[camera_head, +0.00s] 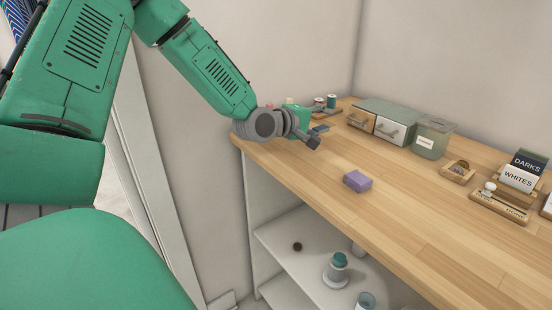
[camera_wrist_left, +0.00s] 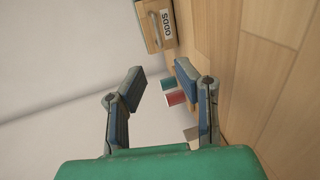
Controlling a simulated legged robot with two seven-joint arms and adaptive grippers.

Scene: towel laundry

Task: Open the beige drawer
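The beige drawer (camera_head: 361,120) is the left front of a small two-drawer box (camera_head: 392,108) with a grey-green top, at the back of the wooden counter. Its front looks closed. In the left wrist view the beige drawer (camera_wrist_left: 160,22) is at the top, with a handle and a label reading "ODDS". My left gripper (camera_head: 313,142) is over the counter's left end, left of the drawer and apart from it. In the left wrist view its two fingers (camera_wrist_left: 160,72) are spread with nothing held between them. My right gripper is not in view.
Thread spools (camera_head: 331,101) stand at the counter's back left, near my gripper. A white drawer (camera_head: 391,130) adjoins the beige one. A lidded green container (camera_head: 433,138) stands to its right. A purple block (camera_head: 357,181) lies nearer the front. Bare counter lies between block and drawers.

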